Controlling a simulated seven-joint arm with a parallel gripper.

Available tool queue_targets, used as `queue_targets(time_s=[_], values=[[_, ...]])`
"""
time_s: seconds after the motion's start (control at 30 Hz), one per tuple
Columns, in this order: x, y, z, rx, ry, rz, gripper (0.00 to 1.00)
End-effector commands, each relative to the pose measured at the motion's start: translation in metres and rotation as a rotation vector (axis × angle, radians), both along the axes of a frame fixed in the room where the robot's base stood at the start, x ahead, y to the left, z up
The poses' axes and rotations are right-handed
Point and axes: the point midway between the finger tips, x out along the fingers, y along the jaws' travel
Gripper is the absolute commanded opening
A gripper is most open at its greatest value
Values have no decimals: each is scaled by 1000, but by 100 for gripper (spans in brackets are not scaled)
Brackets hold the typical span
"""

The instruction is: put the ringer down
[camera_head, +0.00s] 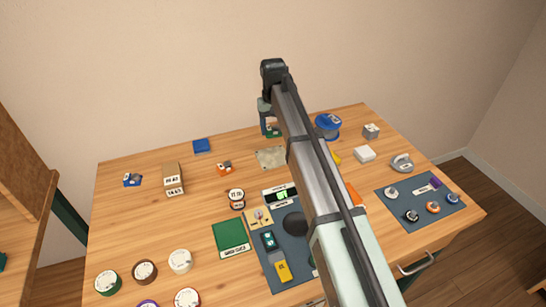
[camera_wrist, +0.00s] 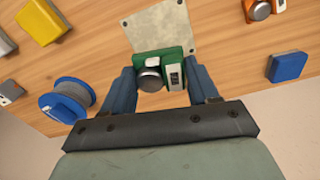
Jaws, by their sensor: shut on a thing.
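The ringer is a small green block with a silver dome and a white label; it shows in the wrist view (camera_wrist: 160,67) and partly in the head view (camera_head: 272,129). My gripper (camera_wrist: 163,80) is shut on it, with one blue finger on each side. In the head view my gripper (camera_head: 267,116) is at the back of the table, largely hidden by my arm. The beige sheet (camera_wrist: 160,25) lies on the wooden table just beyond the ringer, and also shows in the head view (camera_head: 270,158). I cannot tell whether the ringer touches the table.
A blue spool (camera_wrist: 65,107) and a blue block (camera_wrist: 287,66) lie on opposite sides of the gripper. An orange-and-white part (camera_head: 224,168) lies left of the sheet. A dark mat (camera_head: 270,285) with parts is in front. Bare wood lies around the sheet.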

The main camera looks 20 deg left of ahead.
Motion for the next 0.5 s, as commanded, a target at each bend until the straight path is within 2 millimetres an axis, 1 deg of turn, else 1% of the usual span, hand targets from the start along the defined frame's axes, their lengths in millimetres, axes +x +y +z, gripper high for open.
queue_targets(time_s=[0.1,0.27,0.37,0.5], values=[[-1,0,0,1,-2,84,21],[-1,0,-1,2,-2,145,21],[-1,0,-8,1,-1,157,21],[-2,-1,-26,1,-1,158,21]])
